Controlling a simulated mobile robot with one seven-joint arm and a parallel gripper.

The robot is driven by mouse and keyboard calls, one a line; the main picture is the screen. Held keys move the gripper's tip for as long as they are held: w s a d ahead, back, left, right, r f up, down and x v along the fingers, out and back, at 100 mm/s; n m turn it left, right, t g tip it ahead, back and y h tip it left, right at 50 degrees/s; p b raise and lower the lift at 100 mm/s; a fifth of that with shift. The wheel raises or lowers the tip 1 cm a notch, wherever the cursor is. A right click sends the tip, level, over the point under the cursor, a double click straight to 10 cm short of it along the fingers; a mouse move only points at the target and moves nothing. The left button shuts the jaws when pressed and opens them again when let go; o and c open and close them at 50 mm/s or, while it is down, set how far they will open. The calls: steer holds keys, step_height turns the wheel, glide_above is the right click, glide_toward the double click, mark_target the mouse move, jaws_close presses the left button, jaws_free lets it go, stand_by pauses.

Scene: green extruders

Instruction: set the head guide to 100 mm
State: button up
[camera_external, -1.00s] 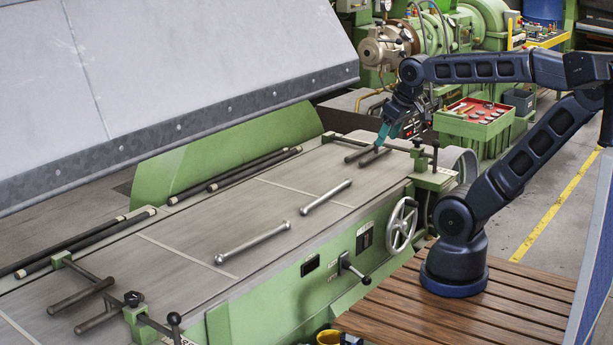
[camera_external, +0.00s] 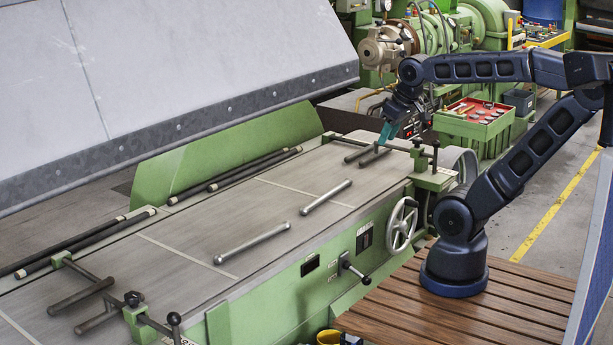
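A head guide, made of two short dark bars on rods, stands at the far end of the machine bed; its nearer bar (camera_external: 374,157) lies just below my gripper. A matching guide (camera_external: 81,297) stands at the near left end; I cannot tell which one the task calls the head guide. My gripper (camera_external: 384,140) has teal fingers pointing down at the far guide's bars. The fingers overlap each other in this view, so their opening and any contact are unclear. A black clamp knob (camera_external: 418,142) and a lever (camera_external: 435,155) sit right of the far guide. No scale reading is legible.
Two loose metal rods (camera_external: 326,197) (camera_external: 252,243) lie on the bed. A grey hood (camera_external: 180,80) rises over the left side. A handwheel (camera_external: 402,224) and a crank (camera_external: 352,269) stick out from the green front. A red tray (camera_external: 477,111) stands behind.

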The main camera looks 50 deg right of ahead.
steer(key=shift+w+d+f, duration=0.1)
steer(key=shift+w+d, duration=0.1)
steer(key=shift+d, duration=0.05)
steer(key=c, duration=0.4)
steer(key=w+d+f+m+g, duration=0.1)
steer(key=d, duration=0.1)
steer(key=w+d+f+g+h, duration=0.1)
steer(key=w+d, duration=0.1)
steer(key=d, duration=0.1)
steer(key=w+d+f+m+g+h, duration=0.1)
steer(key=w+d, duration=0.1)
steer(key=shift+d+f+m, duration=0.1)
steer(key=shift+d+m, duration=0.2)
jaws_close()
steer(key=w+d+f+m+g+h, duration=0.2)
steer(key=w+d+f+g+h, duration=0.1)
steer(key=d, duration=0.7)
steer(key=w+d+f+m+g+h, duration=0.1)
steer(key=w+d+f+g+h, duration=0.3)
steer(key=d, duration=0.6)
steer(key=w+d+f+m+g+h, duration=0.2)
steer(key=w+d+f+g+h, duration=0.1)
steer(key=d, duration=0.7)
steer(key=shift+w+d+f+m+g+h, duration=0.35)
steer(key=shift+w+f+h, duration=0.55)
steer(key=shift+w+f, duration=0.6)
steer(key=shift+s+f, duration=0.15)
steer(key=shift+s, duration=0.05)
